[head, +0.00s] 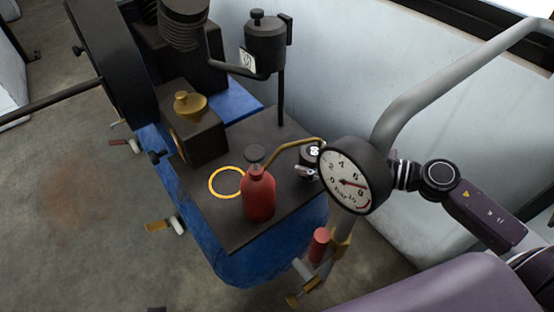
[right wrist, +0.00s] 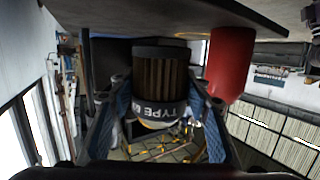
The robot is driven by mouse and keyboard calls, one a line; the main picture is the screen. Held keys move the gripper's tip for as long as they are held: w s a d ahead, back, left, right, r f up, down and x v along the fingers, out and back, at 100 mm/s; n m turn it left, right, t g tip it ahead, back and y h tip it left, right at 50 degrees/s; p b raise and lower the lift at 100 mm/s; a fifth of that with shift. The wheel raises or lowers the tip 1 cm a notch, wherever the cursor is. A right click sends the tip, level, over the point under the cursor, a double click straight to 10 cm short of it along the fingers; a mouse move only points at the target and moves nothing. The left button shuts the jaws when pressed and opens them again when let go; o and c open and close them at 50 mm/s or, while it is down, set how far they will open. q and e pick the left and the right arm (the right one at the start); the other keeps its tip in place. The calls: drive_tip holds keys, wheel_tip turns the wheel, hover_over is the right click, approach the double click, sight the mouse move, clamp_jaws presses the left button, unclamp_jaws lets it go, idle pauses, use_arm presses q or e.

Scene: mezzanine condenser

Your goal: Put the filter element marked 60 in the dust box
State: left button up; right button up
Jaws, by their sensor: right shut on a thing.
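In the head view my right gripper (head: 308,172) is at the right edge of the dark platform, partly hidden behind the gauge. A dark round top with a white mark, seemingly the filter element (head: 311,154), shows there. I cannot tell which thing is the dust box. My left gripper is not in view.
A red bottle (head: 258,196) with a brass spout stands on the dark platform (head: 262,232), next to a yellow ring (head: 213,183). A round gauge (head: 346,181) is in front of my right gripper. A dark block with a brass knob (head: 190,104) stands left.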

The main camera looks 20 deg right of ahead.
drive_tip(key=x, duration=0.2)
drive_tip(key=r+x, duration=0.1)
drive_tip(key=x, duration=0.4)
drive_tip(key=shift+w+a+r, duration=0.3)
drive_tip(key=shift+w+a, duration=0.3)
drive_tip(key=shift+a, duration=0.05)
drive_tip(key=shift+f, duration=0.2)
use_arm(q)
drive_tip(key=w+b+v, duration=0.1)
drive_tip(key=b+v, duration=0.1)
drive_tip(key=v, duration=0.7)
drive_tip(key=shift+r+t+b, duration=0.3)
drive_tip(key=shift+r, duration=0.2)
use_arm(e)
wheel_tip(320, 180, down, 3)
drive_tip(key=shift+f, duration=0.1)
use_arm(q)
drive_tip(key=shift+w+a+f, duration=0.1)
use_arm(e)
drive_tip(key=shift+f, duration=0.1)
drive_tip(key=o, duration=1.2)
drive_tip(key=shift+s, duration=0.1)
